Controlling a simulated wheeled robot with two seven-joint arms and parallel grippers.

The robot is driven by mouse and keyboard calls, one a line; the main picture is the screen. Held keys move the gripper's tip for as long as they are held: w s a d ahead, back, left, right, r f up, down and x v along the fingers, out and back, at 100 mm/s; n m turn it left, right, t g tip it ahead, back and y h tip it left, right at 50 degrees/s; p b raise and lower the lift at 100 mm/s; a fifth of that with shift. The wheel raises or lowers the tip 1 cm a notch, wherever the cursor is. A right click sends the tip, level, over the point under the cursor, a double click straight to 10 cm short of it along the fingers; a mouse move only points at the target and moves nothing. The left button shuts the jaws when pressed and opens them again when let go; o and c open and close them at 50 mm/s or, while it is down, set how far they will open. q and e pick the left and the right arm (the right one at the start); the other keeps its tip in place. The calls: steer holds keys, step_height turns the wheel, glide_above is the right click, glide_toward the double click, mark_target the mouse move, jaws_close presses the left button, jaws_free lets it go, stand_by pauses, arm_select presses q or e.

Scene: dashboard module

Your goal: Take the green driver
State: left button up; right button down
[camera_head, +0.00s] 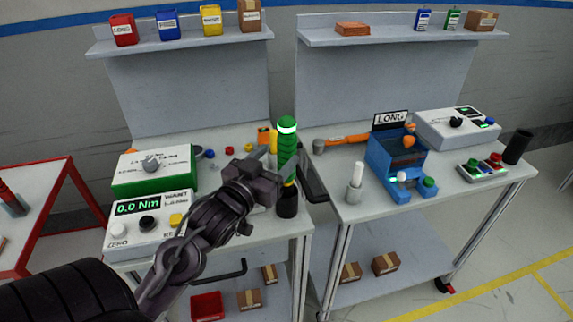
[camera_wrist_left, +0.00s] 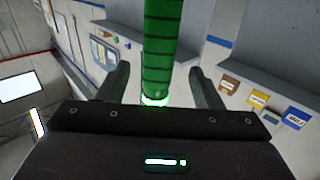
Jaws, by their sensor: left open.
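The green driver (camera_head: 287,145) stands upright at the front right corner of the left bench, with a white band near its top. Its lower end is in a black holder (camera_head: 288,203). My left gripper (camera_head: 274,160) is open at the driver's grip, reaching it from the left. In the left wrist view, the green ribbed driver (camera_wrist_left: 172,45) shows between the two open fingers, with a gap on each side. A glowing ring on it is close to the palm. My right gripper is in neither view.
A torque display box (camera_head: 148,222) and a green-based box (camera_head: 152,180) stand left of my arm. An orange-handled tool (camera_head: 345,139), a white cylinder (camera_head: 355,185) and a blue LONG bin (camera_head: 393,160) are on the right bench. A dark handle (camera_head: 312,182) is close right of the driver.

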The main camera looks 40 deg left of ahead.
mark_target(282, 149)
arm_select(q)
steer(key=shift+w, duration=0.9)
steer(key=w, duration=0.1)
steer(key=w+p, duration=0.2)
steer(key=w, duration=0.1)
steer(key=shift+a+r, duration=0.15)
steer(key=shift+r, duration=0.2)
steer(key=shift+w+f, duration=0.15)
steer(key=shift+w, duration=0.45)
steer(key=shift+s, duration=0.1)
steer(key=shift+c, duration=0.8)
jaws_close()
